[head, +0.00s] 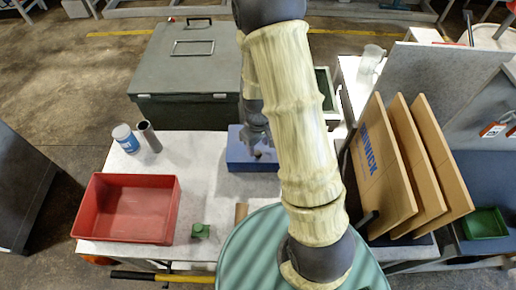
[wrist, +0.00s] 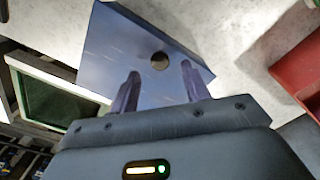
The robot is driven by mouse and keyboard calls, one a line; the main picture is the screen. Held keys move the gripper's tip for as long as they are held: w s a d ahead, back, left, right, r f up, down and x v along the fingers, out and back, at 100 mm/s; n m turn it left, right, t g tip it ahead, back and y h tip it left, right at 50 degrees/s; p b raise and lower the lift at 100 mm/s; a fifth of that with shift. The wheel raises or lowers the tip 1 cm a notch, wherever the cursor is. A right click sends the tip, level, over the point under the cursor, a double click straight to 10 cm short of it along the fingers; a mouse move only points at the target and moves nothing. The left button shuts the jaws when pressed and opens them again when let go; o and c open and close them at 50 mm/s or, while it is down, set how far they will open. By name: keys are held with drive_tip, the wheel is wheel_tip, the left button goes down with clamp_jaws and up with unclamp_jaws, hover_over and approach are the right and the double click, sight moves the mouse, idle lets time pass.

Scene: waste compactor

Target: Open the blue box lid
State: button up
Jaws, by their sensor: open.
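The blue box (head: 236,156) sits on the white table, partly covered by my arm in the head view. In the wrist view the blue box (wrist: 112,50) shows its flat top, with a small round dark spot (wrist: 160,61), a knob or hole, near one edge. The lid looks shut. My gripper (head: 259,151) is over the box top. In the wrist view my gripper (wrist: 160,84) is open, its two fingers apart on either side below the round spot. I cannot tell whether the fingertips touch the box.
A red bin (head: 125,208), a blue-and-white jar (head: 125,138) and a grey cylinder (head: 150,136) stand on the table's left part. A large grey-green case (head: 185,65) is behind. Upright brown boards (head: 385,165) stand on the right. Bare table (head: 205,165) lies left of the box.

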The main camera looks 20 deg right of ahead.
sight(258, 153)
drive_tip(key=shift+f, duration=1.75)
clamp_jaws()
